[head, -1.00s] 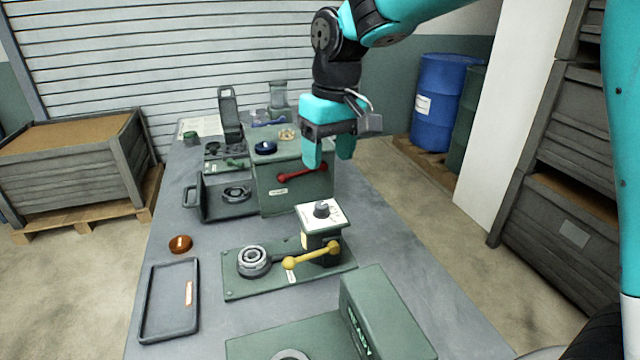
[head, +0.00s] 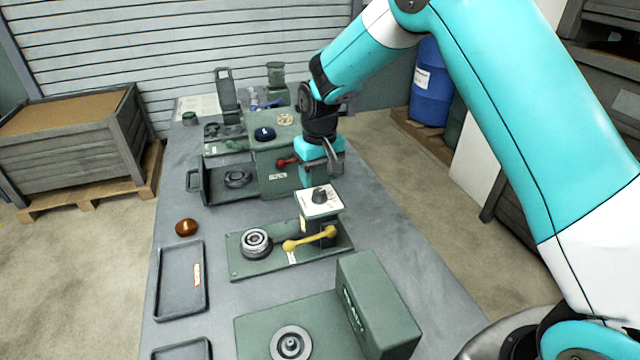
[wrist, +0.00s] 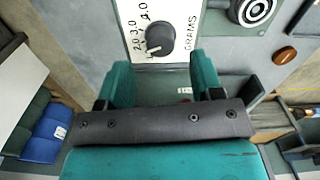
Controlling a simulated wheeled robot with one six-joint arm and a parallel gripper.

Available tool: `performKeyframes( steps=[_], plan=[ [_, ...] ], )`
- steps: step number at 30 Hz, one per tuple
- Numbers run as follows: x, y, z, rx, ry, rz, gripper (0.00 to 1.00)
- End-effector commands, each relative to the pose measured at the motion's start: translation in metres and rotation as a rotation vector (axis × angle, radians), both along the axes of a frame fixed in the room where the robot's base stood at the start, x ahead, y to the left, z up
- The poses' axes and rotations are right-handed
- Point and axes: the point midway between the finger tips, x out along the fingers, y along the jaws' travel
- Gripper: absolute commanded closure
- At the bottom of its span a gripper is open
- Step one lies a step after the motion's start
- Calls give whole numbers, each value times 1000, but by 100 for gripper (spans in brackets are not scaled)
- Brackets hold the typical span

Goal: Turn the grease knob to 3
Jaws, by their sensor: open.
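The grease knob (head: 320,195) is a dark round knob on a white dial plate (head: 307,211), on top of a green post. In the wrist view the knob (wrist: 160,38) shows beside the marks 2.0, 3.0 and 4.0 and the word GRAMS. A pale mark on the knob lies on its lower left side; I cannot tell exactly which number it points to. My gripper (head: 319,178) hangs just above and behind the knob, pointing down. In the wrist view its teal fingers (wrist: 163,82) are apart and empty, with the knob beyond their tips.
A yellow-handled lever (head: 310,240) and a ring fixture (head: 256,242) sit on the same green base. Behind stands a green box with a red lever (head: 287,161) and a blue knob (head: 265,133). An empty tray (head: 181,307) and an orange-brown knob (head: 186,227) lie to the left.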

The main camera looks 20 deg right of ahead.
Motion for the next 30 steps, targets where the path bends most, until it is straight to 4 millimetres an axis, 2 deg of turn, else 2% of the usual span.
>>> performKeyframes(
  steps=[3, 9, 19, 20, 26, 30],
  plan=[
    [-1, 0, -20, -1, 4, 0, 40],
    [0, 0, -41, 0, 0, 1, 40],
    [0, 0, -46, 0, -1, 1, 40],
    [0, 0, -46, 0, -1, 1, 42],
    [0, 0, -46, 0, -1, 1, 88],
    [0, 0, -46, 0, -1, -1, 89]
  ],
)
